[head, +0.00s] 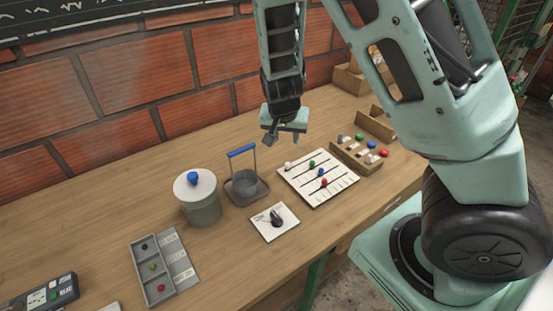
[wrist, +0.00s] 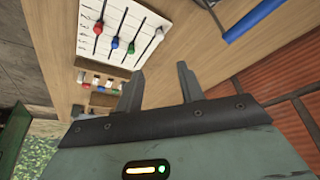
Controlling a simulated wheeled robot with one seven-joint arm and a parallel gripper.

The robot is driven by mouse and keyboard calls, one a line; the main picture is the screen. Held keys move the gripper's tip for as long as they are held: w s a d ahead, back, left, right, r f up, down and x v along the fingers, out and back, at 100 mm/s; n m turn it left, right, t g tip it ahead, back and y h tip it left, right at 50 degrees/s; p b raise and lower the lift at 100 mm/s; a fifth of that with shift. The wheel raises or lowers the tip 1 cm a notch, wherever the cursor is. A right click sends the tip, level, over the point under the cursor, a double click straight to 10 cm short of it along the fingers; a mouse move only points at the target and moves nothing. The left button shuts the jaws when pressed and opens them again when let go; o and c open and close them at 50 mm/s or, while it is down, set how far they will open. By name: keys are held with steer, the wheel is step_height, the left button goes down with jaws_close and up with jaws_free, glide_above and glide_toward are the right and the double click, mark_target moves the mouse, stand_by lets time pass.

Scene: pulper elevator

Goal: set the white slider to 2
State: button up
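The slider board (head: 344,184) is a white plate with dark slots on the table. The white slider (head: 288,166) sits at the left end of its slot, near the board's left edge in the head view. It shows faintly in the wrist view (wrist: 160,31), right of the green (wrist: 131,48), blue (wrist: 115,42) and red (wrist: 97,28) knobs. Scale marks are too small to read. My gripper (head: 283,138) hangs above the table, behind the board, touching nothing. In the wrist view its two fingers (wrist: 160,69) are apart with nothing between them.
A grey basket with a blue handle (head: 242,151) stands left of the board. A lidded pot (head: 202,208) and a small switch plate (head: 270,229) are nearby. A wooden box with coloured knobs (head: 351,160) stands to the right. The brick wall is close behind.

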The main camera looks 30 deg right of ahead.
mark_target(288, 164)
steer(key=x, duration=1.6)
steer(key=shift+f, duration=0.25)
steer(key=shift+c, duration=0.2)
